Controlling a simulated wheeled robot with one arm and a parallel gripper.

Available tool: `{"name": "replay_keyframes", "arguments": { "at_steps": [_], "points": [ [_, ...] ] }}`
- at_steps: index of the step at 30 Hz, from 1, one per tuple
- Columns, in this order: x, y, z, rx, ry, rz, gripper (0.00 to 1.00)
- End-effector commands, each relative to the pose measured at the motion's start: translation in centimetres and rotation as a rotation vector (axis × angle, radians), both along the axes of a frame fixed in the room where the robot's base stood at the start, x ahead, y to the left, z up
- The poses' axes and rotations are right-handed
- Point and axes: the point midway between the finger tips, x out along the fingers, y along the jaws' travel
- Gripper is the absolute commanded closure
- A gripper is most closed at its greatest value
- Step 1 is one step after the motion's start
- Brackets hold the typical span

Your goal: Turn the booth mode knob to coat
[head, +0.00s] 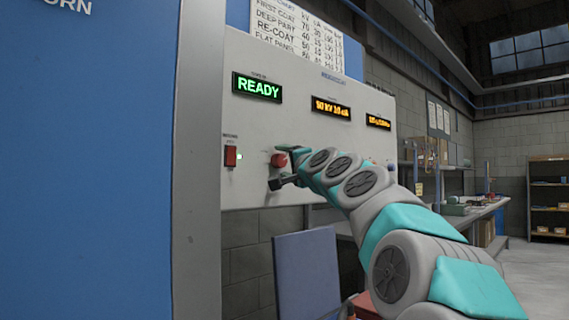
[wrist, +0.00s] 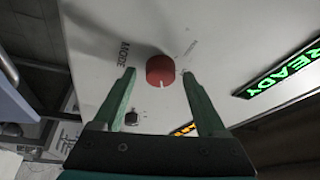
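The red round knob (head: 279,160) sits on the white control panel (head: 300,130), below the green READY display (head: 257,87). In the wrist view the red knob (wrist: 161,71) has a white mark on its side, toward the picture's bottom. Printed lettering lies on both sides of it; the smaller label is too blurred to read. My gripper (wrist: 159,75) is open, its two fingers to either side of the knob with a visible gap to each. In the head view my gripper (head: 284,168) is at the panel, partly covering the knob.
A small black knob (wrist: 131,118) shows near one finger. Amber displays (head: 331,107) are to the right. A blue-grey board (head: 307,275) stands below the panel. A workbench (head: 470,215) stands further right.

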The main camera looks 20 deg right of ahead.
Motion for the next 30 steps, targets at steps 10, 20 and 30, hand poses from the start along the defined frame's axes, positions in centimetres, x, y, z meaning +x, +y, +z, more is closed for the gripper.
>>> {"name": "replay_keyframes", "arguments": {
  "at_steps": [10, 20, 30],
  "points": [
    [-0.2, 0.0, 0.0, -0.001, 0.000, 0.000, 0.22],
    [-2.6, -0.1, -0.5, 0.002, -0.002, 0.000, 0.22],
    [-6.9, -0.3, -1.2, -0.001, -0.001, 0.000, 0.22]
  ]
}}
